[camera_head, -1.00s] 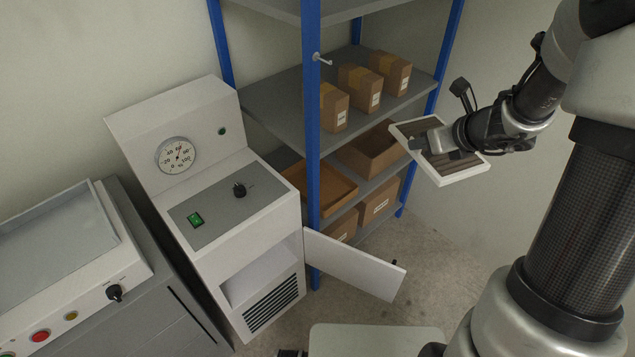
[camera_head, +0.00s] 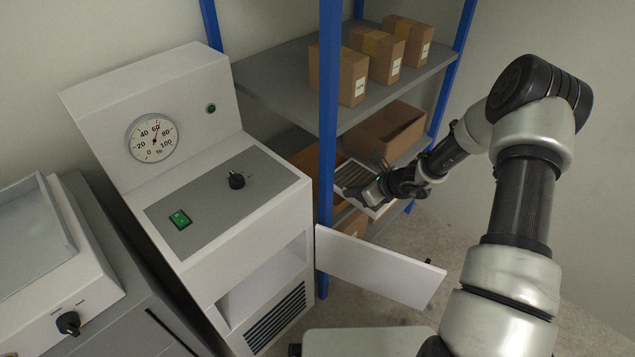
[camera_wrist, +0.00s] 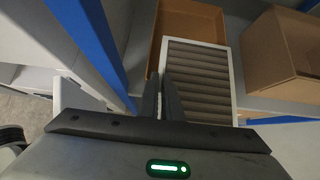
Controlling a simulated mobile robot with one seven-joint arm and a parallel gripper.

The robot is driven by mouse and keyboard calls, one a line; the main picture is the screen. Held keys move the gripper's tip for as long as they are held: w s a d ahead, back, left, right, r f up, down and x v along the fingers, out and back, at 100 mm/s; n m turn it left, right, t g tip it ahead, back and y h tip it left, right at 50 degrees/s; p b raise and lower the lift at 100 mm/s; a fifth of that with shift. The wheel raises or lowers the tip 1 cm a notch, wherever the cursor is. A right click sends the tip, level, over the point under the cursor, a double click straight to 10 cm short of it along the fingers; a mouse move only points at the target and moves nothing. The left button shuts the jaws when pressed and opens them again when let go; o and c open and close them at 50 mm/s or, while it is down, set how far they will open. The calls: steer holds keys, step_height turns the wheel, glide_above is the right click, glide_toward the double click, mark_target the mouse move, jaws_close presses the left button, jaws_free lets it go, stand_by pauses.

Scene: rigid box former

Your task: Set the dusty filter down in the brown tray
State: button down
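The dusty filter (camera_head: 363,182) is a white-framed panel with grey-brown pleats. It also fills the middle of the wrist view (camera_wrist: 199,85). My gripper (camera_head: 372,192) is shut on its near left edge; the two dark fingers (camera_wrist: 171,98) show in the wrist view. The brown tray (camera_wrist: 190,22) sits on the middle shelf, and the filter's far end overlaps its front in the wrist view. I cannot tell whether they touch. In the head view the tray (camera_head: 303,165) is mostly hidden behind the blue post and filter.
A blue shelf post (camera_head: 328,120) stands close left of the filter. A cardboard box (camera_head: 388,130) sits right of the tray. Several cartons (camera_head: 375,52) stand on the shelf above. The white cabinet (camera_head: 200,200) has its door (camera_head: 375,265) open below my arm.

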steer(key=w+a+f, duration=0.1)
steer(key=w+a, duration=0.6)
steer(key=w+a+f, duration=0.1)
steer(key=w+a, duration=0.3)
steer(key=shift+w+a+f+b, duration=0.25)
steer(key=shift+f+b, duration=0.65)
steer(key=shift+f, duration=1.55)
steer(key=shift+f+b, duration=0.25)
steer(key=shift+b, duration=0.05)
steer(key=c, duration=2.2)
jaws_free()
steer(key=shift+r, duration=0.1)
